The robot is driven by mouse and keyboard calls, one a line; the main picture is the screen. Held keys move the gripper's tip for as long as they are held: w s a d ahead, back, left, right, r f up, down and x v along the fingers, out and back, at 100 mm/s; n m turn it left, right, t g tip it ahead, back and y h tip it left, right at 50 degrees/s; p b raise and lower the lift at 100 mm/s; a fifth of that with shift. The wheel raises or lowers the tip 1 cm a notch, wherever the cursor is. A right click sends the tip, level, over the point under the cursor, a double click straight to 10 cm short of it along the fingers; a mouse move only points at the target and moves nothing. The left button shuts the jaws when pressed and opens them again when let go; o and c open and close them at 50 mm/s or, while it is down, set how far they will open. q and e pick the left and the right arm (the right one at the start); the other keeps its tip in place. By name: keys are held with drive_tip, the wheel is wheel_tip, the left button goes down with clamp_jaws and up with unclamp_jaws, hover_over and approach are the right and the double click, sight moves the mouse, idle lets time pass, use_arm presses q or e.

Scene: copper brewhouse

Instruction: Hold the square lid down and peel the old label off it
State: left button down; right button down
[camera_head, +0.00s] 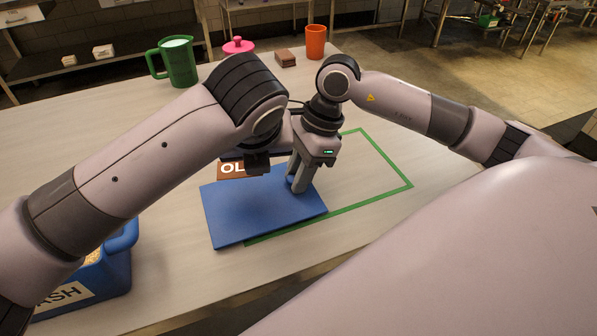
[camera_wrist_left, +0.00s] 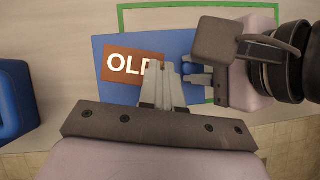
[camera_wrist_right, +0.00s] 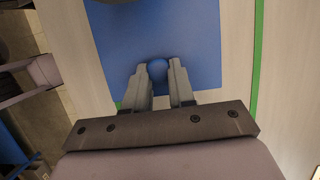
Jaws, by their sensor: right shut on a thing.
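The square blue lid (camera_head: 255,222) lies flat on the table, partly over a green outline. A brown label (camera_head: 229,171) reading "OLD" lies flat on it near its far left side; it shows better in the left wrist view (camera_wrist_left: 116,64). My right gripper (camera_wrist_right: 158,74) is shut on the lid's small blue knob (camera_wrist_right: 157,68). My left gripper (camera_wrist_left: 163,68) looks shut, its fingers together over the label's right end and hiding part of the "D". I cannot tell whether they touch the label. In the head view my left arm hides most of that gripper.
A blue bin (camera_head: 107,268) with lettering ending in "ASH" stands at the near left. A green jug (camera_head: 180,64), a pink lidded pot (camera_head: 238,46), a brown block (camera_head: 286,58) and an orange cup (camera_head: 316,42) stand at the back. The green outline (camera_head: 385,207) to the right encloses bare table.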

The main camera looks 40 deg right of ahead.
use_arm(q)
drive_tip(key=shift+s+d+r, duration=0.15)
drive_tip(key=shift+s+r, duration=0.05)
drive_tip(key=shift+r, duration=0.2)
use_arm(e)
drive_tip(key=shift+f, duration=0.15)
drive_tip(key=c, duration=0.9)
unclamp_jaws()
drive_tip(key=shift+o, duration=0.2)
use_arm(q)
drive_tip(key=shift+f, duration=0.1)
